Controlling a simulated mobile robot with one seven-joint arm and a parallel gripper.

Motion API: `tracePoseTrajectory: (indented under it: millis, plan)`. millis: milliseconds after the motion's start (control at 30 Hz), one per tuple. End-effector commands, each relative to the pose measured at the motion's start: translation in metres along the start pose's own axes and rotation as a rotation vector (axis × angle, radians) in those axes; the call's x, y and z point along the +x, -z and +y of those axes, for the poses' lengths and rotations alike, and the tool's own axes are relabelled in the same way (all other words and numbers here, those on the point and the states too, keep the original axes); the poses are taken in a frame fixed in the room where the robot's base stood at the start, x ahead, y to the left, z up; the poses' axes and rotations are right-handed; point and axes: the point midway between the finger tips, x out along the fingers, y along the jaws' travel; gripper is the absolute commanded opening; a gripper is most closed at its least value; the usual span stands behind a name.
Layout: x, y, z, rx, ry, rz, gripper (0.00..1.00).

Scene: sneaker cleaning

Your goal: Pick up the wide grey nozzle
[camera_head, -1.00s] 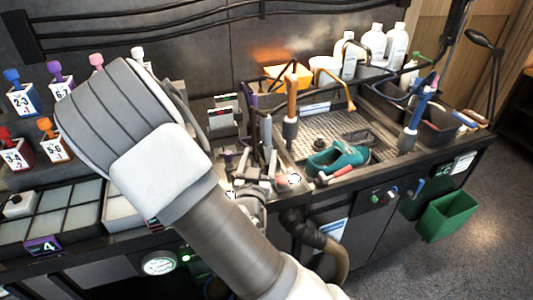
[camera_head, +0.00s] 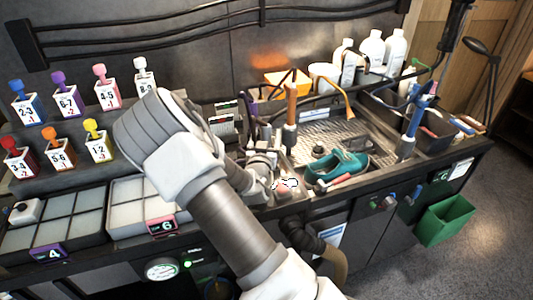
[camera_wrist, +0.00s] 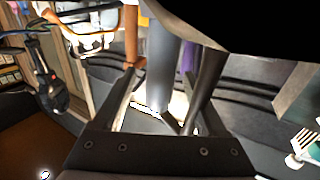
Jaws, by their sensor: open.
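In the wrist view my gripper (camera_wrist: 172,64) is open, with one dark finger on each side of a wide light-grey tube (camera_wrist: 160,82), which looks like the wide grey nozzle. The tube shows between the fingers, and I see no clear contact. Its upper part is cut off by a large black shape. In the head view my wrist is beside the cluster of upright tools left of the sink. My arm and dark tools hide the fingers there, and I cannot clearly make out the nozzle.
An orange-handled tool (camera_head: 291,105) stands close to the right. A teal shoe (camera_head: 338,166) lies at the sink's front. Label blocks and compartment trays (camera_head: 60,222) fill the left. White bottles (camera_head: 372,48) stand at the back right. A green bin (camera_head: 444,220) is below.

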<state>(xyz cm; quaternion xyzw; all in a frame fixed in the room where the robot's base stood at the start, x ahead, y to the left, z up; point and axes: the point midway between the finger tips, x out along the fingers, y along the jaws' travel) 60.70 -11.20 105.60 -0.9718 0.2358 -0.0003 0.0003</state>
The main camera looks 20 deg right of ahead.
Motion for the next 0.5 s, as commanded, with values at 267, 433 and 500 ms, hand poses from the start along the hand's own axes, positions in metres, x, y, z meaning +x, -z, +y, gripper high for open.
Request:
tracePoseTrajectory:
  millis: [267,433,500]
  plan:
    - [0.0029,-0.0004,0.0001,0.000,0.000,-0.001,0.74]
    - [0.0027,-0.0003,0.0001,0.000,0.000,-0.001,0.44]
    - [0.0027,-0.0003,0.0001,0.000,0.000,-0.001,0.31]
